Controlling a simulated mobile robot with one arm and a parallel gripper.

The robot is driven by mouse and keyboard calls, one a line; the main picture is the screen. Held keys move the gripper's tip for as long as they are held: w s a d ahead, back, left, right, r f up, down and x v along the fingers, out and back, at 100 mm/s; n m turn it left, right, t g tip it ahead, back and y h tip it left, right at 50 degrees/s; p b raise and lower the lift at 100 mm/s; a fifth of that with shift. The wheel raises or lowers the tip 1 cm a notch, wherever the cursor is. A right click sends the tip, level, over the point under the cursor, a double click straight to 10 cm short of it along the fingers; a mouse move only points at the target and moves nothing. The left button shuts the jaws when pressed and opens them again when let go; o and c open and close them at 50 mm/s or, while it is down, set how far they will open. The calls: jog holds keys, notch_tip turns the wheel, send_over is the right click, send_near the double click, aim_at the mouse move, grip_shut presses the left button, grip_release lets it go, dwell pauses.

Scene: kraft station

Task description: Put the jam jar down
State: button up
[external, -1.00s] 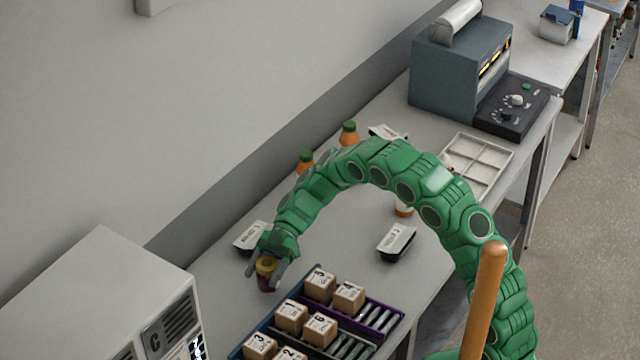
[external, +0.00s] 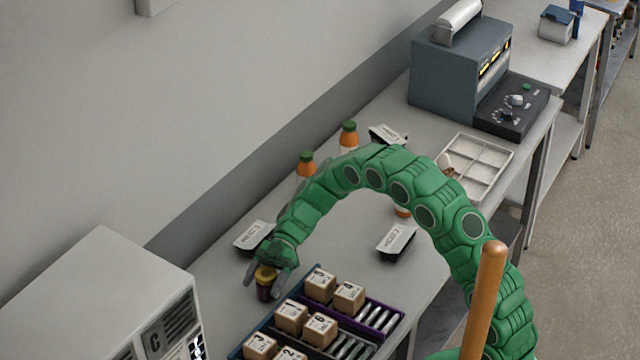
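The jam jar (external: 265,290), small and dark with a yellow lid, stands about upright at the near left part of the workbench, just left of the box rack. It appears to rest on the bench top. My gripper (external: 265,285) points down over it, one finger on each side of the jar. The fingers look spread, with a small gap at the left one; contact at the right finger is hard to tell.
A black tray with a white label (external: 254,237) lies just behind my gripper. The rack (external: 385,318) with several cardboard boxes is close on the right. Another labelled tray (external: 396,243) and orange bottles (external: 348,135) stand farther back. A grey cabinet (external: 100,290) is at left.

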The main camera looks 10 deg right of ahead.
jog(key=shift+o, duration=1)
jog(key=shift+r, duration=0.1)
jog(key=shift+w+r, duration=0.1)
jog(key=v, duration=1.2)
